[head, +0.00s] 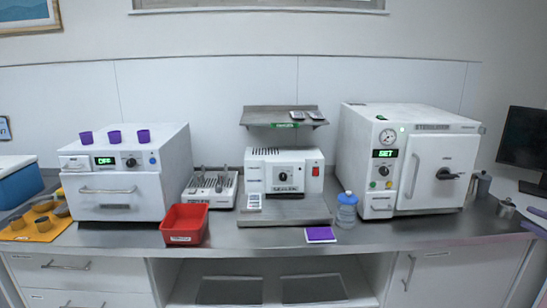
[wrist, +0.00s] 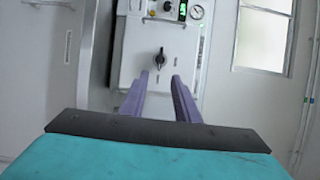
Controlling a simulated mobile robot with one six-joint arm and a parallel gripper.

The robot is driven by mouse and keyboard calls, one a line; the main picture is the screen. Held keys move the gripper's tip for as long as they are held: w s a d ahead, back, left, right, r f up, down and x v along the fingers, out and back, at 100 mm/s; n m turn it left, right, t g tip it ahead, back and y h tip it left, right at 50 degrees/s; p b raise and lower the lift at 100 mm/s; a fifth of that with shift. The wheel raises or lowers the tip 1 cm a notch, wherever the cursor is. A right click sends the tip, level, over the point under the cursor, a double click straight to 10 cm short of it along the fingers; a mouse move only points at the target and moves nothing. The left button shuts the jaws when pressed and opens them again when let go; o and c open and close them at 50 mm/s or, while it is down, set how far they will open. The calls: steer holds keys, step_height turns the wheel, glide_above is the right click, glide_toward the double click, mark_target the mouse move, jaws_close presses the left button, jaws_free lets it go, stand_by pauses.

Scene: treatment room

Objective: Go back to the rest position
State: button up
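My gripper (wrist: 161,80) shows in the wrist view. Its two purple fingers stand apart with nothing held between them. Beyond the fingertips is the white front of the sterilizer (wrist: 138,45), with its black door handle (wrist: 160,59) seen through the gap and a round gauge above. The fingers appear apart from it; the distance is hard to tell.
The counter (head: 275,234) holds a white oven (head: 115,187) with several purple cups on top, a tool rack (head: 211,188), a red bin (head: 185,224), a white sealing device (head: 284,174), a blue-capped jar (head: 347,211) and a purple pad (head: 320,234). A monitor (head: 523,143) is at the far right.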

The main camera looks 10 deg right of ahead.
steer(key=w+a+f+g+y, duration=0.1)
steer(key=w+a+f+g, duration=0.1)
steer(key=w+a+f, duration=0.35)
steer(key=w+a+f+n+g, duration=0.1)
steer(key=w+a+f+g, duration=0.15)
steer(key=a+f, duration=0.65)
steer(key=w+a+f+g+y, duration=0.1)
steer(key=w+a+f, duration=0.35)
steer(key=f, duration=0.55)
steer(key=a+f+n+g, duration=0.3)
steer(key=a+f+g, duration=0.3)
steer(key=a+f, duration=1.45)
steer(key=s+a+f+n+g+h, duration=0.15)
steer(key=s+a+f+g, duration=0.25)
steer(key=s+a+f, duration=0.5)
steer(key=s+a+f+n+g+h, duration=0.1)
steer(key=s+a+f+n+g, duration=0.2)
steer(key=s+a+f, duration=0.55)
steer(key=s+a+f+n+g+h, duration=0.2)
steer(key=s+a+f+n, duration=0.1)
steer(key=s, duration=0.5)
steer(key=s+a+f+n+g+h, duration=0.2)
steer(key=s+a+f+n+h, duration=0.1)
steer(key=s, duration=0.6)
steer(key=shift+a, duration=0.35)
